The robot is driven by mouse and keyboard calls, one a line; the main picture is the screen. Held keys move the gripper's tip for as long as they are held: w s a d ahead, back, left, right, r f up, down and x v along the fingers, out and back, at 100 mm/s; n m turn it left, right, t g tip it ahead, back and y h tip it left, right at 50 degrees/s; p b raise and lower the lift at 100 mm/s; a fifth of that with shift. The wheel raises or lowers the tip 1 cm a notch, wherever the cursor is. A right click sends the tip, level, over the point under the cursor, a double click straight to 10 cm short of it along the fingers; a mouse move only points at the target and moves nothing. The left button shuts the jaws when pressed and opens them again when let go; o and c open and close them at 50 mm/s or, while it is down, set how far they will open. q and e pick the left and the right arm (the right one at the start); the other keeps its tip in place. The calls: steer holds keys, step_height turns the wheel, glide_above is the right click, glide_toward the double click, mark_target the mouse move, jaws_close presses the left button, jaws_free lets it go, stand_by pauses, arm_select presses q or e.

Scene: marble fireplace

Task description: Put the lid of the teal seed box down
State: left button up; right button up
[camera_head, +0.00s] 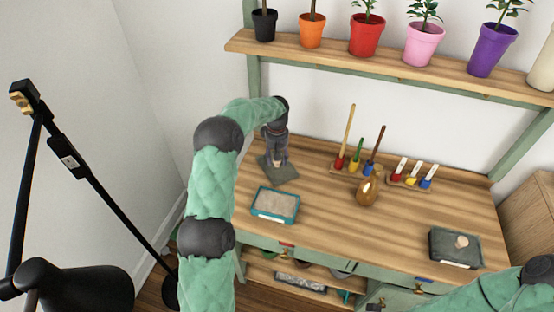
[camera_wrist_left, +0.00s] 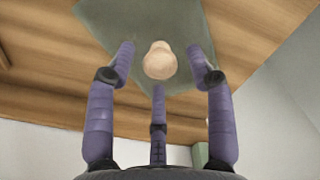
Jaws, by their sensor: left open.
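The teal seed box (camera_head: 274,205) stands open on the wooden workbench, filled with pale grainy material. A flat grey-green lid (camera_head: 278,171) lies at the back left of the bench, behind the box and apart from it. In the left wrist view the lid (camera_wrist_left: 110,22) has a pale wooden knob (camera_wrist_left: 160,60). My left gripper (camera_head: 277,160) is right over the lid, pointing down. Its three purple fingers are open around the knob, with gaps to it. The lid appears to rest on the bench. My right arm enters at the lower right; its gripper is out of view.
A grey box with a knobbed lid (camera_head: 455,247) stands at the right. A brown rounded object (camera_head: 367,192) and racks of coloured tools (camera_head: 410,176) stand towards the back. Potted plants line a shelf (camera_head: 400,70) above. The bench's middle front is clear.

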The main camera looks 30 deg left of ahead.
arm_select(q)
step_height(320, 180, up, 10)
steer(key=p, duration=0.3)
stand_by(0.5)
